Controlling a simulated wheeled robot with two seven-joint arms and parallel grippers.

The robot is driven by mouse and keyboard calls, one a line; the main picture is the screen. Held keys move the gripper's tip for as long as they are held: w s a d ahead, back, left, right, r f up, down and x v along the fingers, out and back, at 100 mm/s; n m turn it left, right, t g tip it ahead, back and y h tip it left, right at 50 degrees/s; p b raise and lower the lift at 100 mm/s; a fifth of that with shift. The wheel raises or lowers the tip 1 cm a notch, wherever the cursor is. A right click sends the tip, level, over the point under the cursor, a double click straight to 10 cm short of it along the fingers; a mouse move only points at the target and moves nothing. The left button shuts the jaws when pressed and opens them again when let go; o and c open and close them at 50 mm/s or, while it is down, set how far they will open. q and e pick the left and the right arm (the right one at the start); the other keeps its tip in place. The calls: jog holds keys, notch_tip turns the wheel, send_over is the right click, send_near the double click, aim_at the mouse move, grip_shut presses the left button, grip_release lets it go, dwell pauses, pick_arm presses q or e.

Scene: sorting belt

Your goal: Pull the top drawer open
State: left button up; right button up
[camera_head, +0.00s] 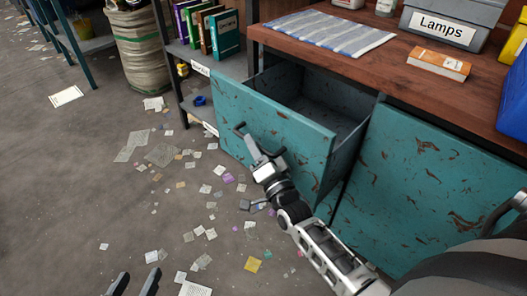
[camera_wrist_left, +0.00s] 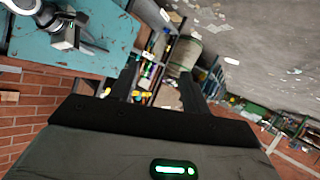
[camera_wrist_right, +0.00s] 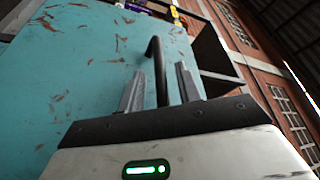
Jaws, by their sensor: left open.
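The top drawer (camera_head: 280,125) has a worn teal front and stands pulled out from under the wooden bench, its inside bare where I see it. Its dark handle (camera_wrist_right: 158,70) is on the teal front. My right gripper (camera_head: 262,162) is at the handle; in the right wrist view (camera_wrist_right: 160,85) the handle bar lies between the two fingers, with a gap showing on each side. My left gripper (camera_head: 135,284) is low at the front left, open and empty, away from the drawer; its spread fingers show in the left wrist view (camera_wrist_left: 160,92).
The bench top (camera_head: 350,68) holds a striped cloth (camera_head: 328,31), an orange box (camera_head: 439,63) and a grey bin labelled Lamps (camera_head: 447,22). A shelf with binders (camera_head: 212,32) and a woven sack (camera_head: 138,45) stand to the left. Paper scraps litter the open floor.

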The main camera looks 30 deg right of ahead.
pick_arm(q)
jog(key=shift+a+f+g+y+p, duration=0.3)
jog(key=shift+f+g+p, duration=0.35)
jog(key=shift+p, duration=0.45)
pick_arm(e)
jog(key=v, duration=1.5)
jog(key=shift+s, duration=0.4)
pick_arm(q)
jog(key=shift+s+f, duration=0.1)
